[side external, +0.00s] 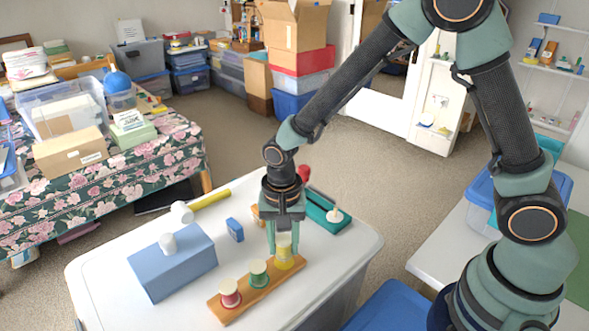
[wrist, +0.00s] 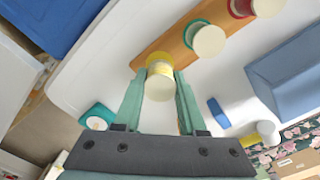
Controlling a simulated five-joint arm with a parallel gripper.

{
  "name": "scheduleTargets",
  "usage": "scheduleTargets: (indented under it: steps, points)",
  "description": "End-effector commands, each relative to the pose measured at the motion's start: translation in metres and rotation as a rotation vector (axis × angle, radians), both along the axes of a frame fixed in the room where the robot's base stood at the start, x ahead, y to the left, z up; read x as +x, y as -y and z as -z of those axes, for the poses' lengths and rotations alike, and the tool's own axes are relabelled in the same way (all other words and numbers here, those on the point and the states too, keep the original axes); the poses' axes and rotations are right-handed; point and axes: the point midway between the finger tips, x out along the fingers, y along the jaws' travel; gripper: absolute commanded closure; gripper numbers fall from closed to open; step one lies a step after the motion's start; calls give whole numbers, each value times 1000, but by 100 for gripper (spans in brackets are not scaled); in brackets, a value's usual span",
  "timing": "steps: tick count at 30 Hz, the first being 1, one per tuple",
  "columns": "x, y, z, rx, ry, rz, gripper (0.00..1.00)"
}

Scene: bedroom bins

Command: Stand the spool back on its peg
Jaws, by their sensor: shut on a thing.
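The yellow spool (side external: 284,257) is upright at the right end of the wooden peg board (side external: 248,296), with its pale top towards my gripper. In the wrist view the spool (wrist: 160,68) sits between my two green fingers, over the board's end (wrist: 143,57). My gripper (side external: 284,246) points down and is shut on it. The spool hides any peg under it, so I cannot tell whether it rests fully on the board. A green spool (side external: 259,273) and a red spool (side external: 230,293) stand on the same board to its left.
A blue box with a white knob (side external: 172,264) stands left of the board. A small blue block (side external: 235,230), a yellow-handled mallet (side external: 210,199) and a teal tray (side external: 322,213) lie behind. The white tabletop (side external: 345,252) is clear to the right.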

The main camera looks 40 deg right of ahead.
Motion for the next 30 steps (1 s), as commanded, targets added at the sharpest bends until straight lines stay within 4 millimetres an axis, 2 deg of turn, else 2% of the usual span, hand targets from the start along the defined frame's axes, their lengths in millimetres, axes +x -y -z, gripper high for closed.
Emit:
scheduleTargets:
  steps: [29, 30]
  points:
    - [0, 0, 22, 0, 0, 0, 100]
    - [0, 0, 22, 0, 0, 0, 52]
